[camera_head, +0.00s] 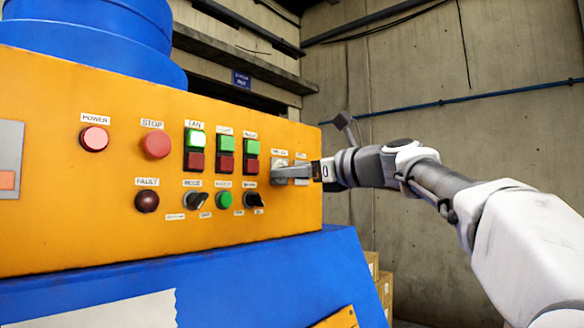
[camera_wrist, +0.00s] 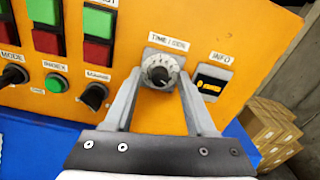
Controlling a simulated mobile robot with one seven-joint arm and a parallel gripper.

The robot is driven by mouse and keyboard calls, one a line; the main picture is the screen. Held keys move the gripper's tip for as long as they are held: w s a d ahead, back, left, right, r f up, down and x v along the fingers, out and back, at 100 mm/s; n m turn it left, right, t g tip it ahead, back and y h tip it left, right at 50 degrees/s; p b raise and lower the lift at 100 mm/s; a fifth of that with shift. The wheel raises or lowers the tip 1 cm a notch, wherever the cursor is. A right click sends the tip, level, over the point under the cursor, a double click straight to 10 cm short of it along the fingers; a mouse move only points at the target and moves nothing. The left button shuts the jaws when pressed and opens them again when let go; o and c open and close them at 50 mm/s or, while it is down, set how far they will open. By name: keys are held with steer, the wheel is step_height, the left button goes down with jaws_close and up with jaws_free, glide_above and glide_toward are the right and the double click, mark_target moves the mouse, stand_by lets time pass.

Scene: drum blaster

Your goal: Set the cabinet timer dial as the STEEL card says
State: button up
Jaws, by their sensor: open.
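The timer dial (camera_wrist: 159,72) is a dark knob on a pale numbered scale, under a label that seems to read TIME. It sits on the orange control panel (camera_head: 70,235). My gripper (camera_wrist: 157,80) is open, with one finger on each side of the dial; I cannot tell whether they touch it. The dial's pointer setting is too small to read. No STEEL card can be made out in either view.
An INFO window (camera_wrist: 210,85) is right of the dial. Green and red buttons (camera_wrist: 97,35) and a black selector knob (camera_wrist: 93,96) are close on the left. The blue cabinet body (camera_head: 240,280) juts out below. Cardboard boxes (camera_wrist: 268,130) stand at right.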

steer(key=shift+c, duration=0.2)
jaws_close()
steer(key=shift+n, duration=0.3)
steer(key=n+b, duration=0.5)
steer(key=n, duration=1.8)
steer(key=shift+w+n+y+b, duration=0.1)
steer(key=shift+n+y+b, duration=0.2)
steer(key=shift+b, duration=0.1)
stand_by(0.5)
